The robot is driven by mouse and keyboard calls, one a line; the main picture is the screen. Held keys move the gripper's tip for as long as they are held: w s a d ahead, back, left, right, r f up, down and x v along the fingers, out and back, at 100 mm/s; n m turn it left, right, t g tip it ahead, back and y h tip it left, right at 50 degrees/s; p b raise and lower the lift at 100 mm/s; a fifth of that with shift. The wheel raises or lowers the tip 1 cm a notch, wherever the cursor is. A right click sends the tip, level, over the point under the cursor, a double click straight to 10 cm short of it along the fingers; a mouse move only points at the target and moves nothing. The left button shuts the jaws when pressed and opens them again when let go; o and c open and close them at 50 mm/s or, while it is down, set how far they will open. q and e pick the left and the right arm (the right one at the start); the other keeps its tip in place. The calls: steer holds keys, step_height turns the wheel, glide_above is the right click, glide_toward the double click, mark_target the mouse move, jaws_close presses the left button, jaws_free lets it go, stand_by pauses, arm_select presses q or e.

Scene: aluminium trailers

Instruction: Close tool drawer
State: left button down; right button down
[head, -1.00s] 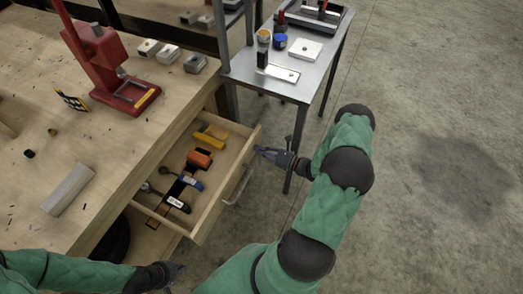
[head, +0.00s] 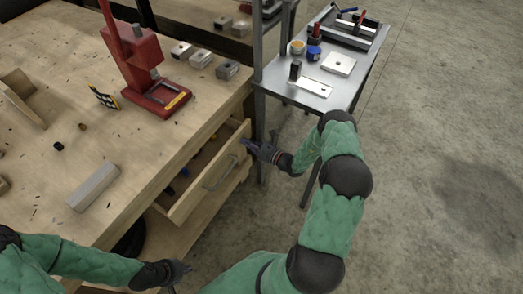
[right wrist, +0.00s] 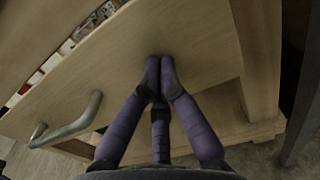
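The wooden tool drawer (head: 208,178) under the workbench is partly open in the head view, with a dark strip of its inside and bits of its tools showing. Its front and metal handle (head: 221,171) face right. In the right wrist view the drawer front (right wrist: 125,65) fills the middle, and the curved handle (right wrist: 68,127) is at the left. My right gripper (right wrist: 160,78) has its fingertips together against or very near the drawer front, with nothing between them; in the head view it is at the front's far corner (head: 250,146). My left gripper (head: 182,268) is low, away from the drawer; its fingers are unclear.
The wooden workbench (head: 110,185) carries a red press (head: 148,70), a metal bar (head: 94,187) and metal blocks (head: 202,58). A metal side table (head: 290,88) with parts stands beyond my right arm. The concrete floor at the right is clear.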

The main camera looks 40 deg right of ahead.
steer(key=b+x, duration=0.1)
steer(key=x, duration=0.6)
arm_select(q)
steer(key=shift+s+f, duration=0.1)
steer(key=shift+f, duration=0.45)
arm_select(e)
steer(key=shift+w+r, duration=0.1)
